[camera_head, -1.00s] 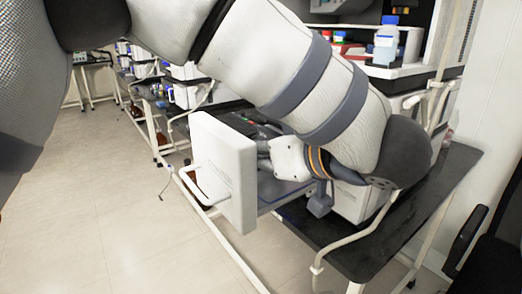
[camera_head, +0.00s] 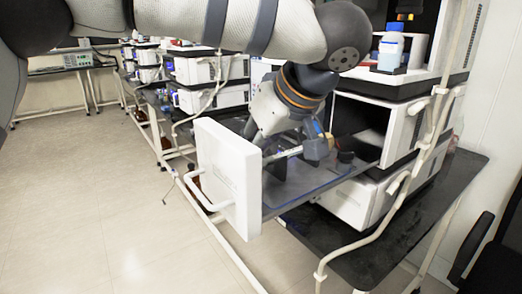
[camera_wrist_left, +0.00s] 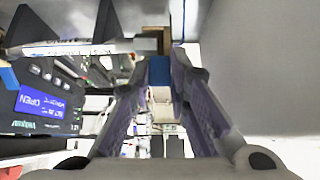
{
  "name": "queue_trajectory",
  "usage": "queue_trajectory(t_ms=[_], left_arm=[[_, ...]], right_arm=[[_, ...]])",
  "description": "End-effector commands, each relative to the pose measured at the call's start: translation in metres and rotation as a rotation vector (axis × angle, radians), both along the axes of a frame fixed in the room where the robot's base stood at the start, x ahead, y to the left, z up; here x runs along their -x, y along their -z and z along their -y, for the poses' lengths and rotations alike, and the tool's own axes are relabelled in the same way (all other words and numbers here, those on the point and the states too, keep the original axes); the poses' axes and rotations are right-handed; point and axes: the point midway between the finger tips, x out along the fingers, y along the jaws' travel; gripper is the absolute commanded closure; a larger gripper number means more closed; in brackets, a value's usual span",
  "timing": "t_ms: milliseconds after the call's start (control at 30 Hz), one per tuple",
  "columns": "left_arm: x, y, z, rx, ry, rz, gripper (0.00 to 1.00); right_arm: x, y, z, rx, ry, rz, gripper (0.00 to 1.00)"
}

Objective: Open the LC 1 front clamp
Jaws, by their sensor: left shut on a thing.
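My left arm comes in across the top, and its gripper (camera_head: 312,140) is over the pulled-out drawer. The left wrist view shows the two fingers (camera_wrist_left: 160,68) closed on a small blue piece (camera_wrist_left: 160,72). I cannot tell whether this is the front clamp. A pale column (camera_wrist_left: 85,46) with printed text lies just beyond, its tan end block (camera_wrist_left: 152,42) by the fingertips. In the head view the column (camera_head: 288,153) lies above the drawer, with its tan end (camera_head: 317,149) to the right. A display (camera_wrist_left: 40,103) reading OPEN is at the left of the wrist view. My right gripper is not in view.
The drawer's white front panel (camera_head: 228,178) with a handle (camera_head: 205,195) stands out towards the floor. Stacked white instrument modules (camera_head: 400,135) stand on a dark bench (camera_head: 390,235) at right. A black chair is at the right edge.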

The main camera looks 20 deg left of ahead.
Motion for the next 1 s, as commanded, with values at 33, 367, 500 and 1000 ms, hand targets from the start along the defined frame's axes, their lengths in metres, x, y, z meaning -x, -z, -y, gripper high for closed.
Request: queue_trajectory(t_ms=[33, 367, 500, 1000], left_arm=[[-0.002, -0.001, -0.002, 0.040, -0.005, -0.027, 1.00], [-0.012, -0.001, -0.015, 0.288, -0.004, -0.222, 1.00], [-0.016, 0.001, -0.020, 0.393, -0.004, -0.305, 1.00], [-0.028, 0.010, -0.034, 0.720, -0.003, -0.564, 1.00]], right_arm=[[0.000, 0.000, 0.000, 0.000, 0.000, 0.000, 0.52], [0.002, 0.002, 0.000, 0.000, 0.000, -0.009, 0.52], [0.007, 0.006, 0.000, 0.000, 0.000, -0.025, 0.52], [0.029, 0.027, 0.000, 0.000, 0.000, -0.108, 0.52]])
